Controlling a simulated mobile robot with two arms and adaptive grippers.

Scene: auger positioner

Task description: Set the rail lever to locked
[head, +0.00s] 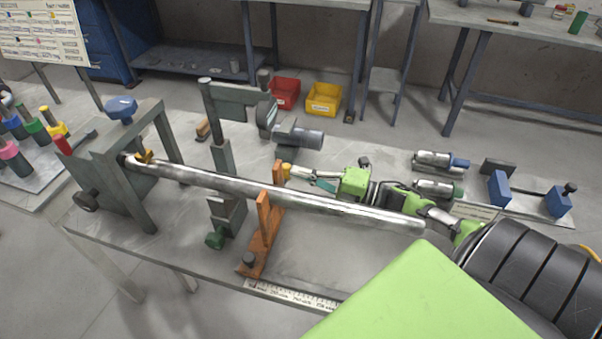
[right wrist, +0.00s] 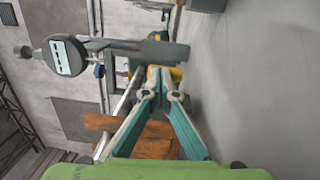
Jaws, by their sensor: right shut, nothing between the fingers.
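My right gripper (head: 297,173) reaches in from the right, behind the steel bar (head: 330,208). Its teal fingers are shut and empty. The lever's lower part is hidden. My left gripper is not in view.
The bar runs from the grey left-hand bracket (head: 120,178) across the bench. A grey gauge stand (head: 218,130) rises behind it. Cylindrical parts (head: 436,160) and blue blocks (head: 500,188) lie at right.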

